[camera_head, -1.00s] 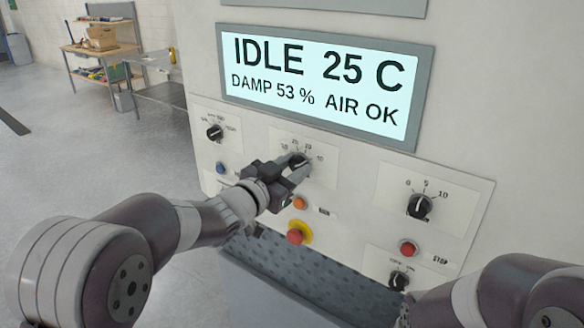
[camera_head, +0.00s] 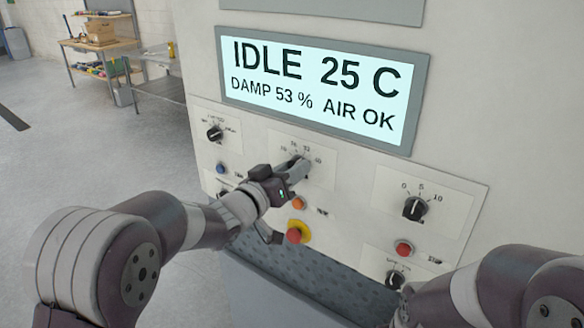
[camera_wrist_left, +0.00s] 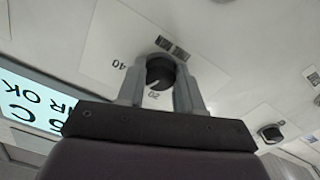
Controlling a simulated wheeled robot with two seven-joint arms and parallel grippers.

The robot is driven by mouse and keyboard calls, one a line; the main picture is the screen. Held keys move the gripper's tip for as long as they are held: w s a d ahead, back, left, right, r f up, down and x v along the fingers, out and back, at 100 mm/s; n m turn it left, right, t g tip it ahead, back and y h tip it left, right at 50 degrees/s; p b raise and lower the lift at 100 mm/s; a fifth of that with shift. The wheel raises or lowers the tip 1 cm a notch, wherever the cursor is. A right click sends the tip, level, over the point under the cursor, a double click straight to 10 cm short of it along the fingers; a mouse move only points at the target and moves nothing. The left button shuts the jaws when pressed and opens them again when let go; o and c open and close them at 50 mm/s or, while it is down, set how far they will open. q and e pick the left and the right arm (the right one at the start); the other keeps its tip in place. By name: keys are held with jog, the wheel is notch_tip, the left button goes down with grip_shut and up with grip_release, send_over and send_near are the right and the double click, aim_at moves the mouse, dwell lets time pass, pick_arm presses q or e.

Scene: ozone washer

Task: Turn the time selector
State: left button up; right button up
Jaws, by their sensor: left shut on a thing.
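A dark round knob (camera_wrist_left: 160,72) with a light pointer line sits on a white plate marked with numbers, 20 and 40 among them. The two grey fingers of my left gripper (camera_wrist_left: 160,88) stand on either side of it, shut on it. In the head view my left gripper (camera_head: 298,168) reaches this middle knob below the display and mostly hides it. The pointer lies toward the 20 side in the wrist view. I cannot read a name that says time selector.
Other knobs are at the left (camera_head: 215,133), right (camera_head: 415,208) and lower right (camera_head: 396,279). An orange button (camera_head: 299,203) and a red button on a yellow ring (camera_head: 297,232) lie just below my left gripper. The display (camera_head: 318,85) reads IDLE 25 C.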

pick_arm(q)
jog(key=shift+r+n, duration=0.3)
jog(key=shift+r, duration=0.15)
jog(key=o, duration=1)
jog(key=shift+a, duration=0.1)
jog(key=shift+o, duration=0.2)
jog(key=shift+s+a+f, duration=0.1)
jog(key=shift+f, duration=0.05)
jog(key=b+v, duration=0.5)
jog(key=v, duration=0.7)
jog(key=shift+s+a+f, duration=0.15)
jog(key=shift+s+a, duration=0.05)
jog(key=shift+s, duration=0.05)
